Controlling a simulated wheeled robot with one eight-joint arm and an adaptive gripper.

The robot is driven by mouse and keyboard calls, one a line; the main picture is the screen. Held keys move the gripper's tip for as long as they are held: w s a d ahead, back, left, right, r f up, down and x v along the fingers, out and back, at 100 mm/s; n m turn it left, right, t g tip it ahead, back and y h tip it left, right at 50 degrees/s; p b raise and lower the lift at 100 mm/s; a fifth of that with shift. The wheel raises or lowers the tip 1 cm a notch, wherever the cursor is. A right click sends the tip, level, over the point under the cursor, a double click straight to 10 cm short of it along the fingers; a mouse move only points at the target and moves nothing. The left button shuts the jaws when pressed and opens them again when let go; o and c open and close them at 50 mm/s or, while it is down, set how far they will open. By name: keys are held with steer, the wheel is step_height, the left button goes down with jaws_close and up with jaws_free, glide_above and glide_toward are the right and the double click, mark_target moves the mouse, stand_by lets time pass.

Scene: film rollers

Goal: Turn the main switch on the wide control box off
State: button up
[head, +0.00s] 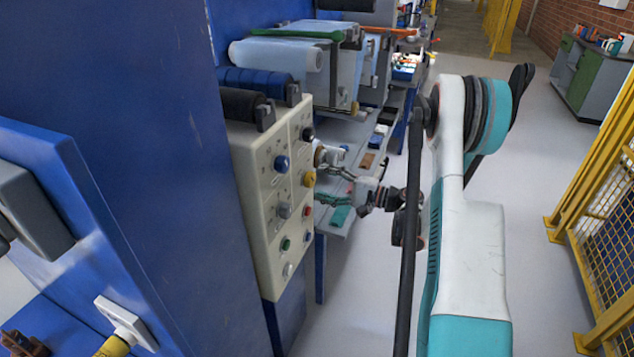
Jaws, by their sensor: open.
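The beige control box (259,210) stands on the blue machine, left of the picture's middle. Its face carries a black knob (308,133), a blue knob (282,163), a yellow knob (309,178), a grey knob (284,210), a red button (307,211) and several others. I cannot tell which is the main switch, or read its setting; the labels are too small. My gripper (328,180) is open, with its fingers pointing left toward the right edge of the box's face. It looks empty. Whether a finger touches the box is unclear.
Film rollers (270,55) sit above and behind the box. A workbench (350,222) with small items stands behind my gripper. A blue machine wall (165,130) rises on the left. A yellow mesh fence (606,225) stands at right. Grey floor between is clear.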

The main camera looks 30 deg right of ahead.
steer(key=v, duration=0.9)
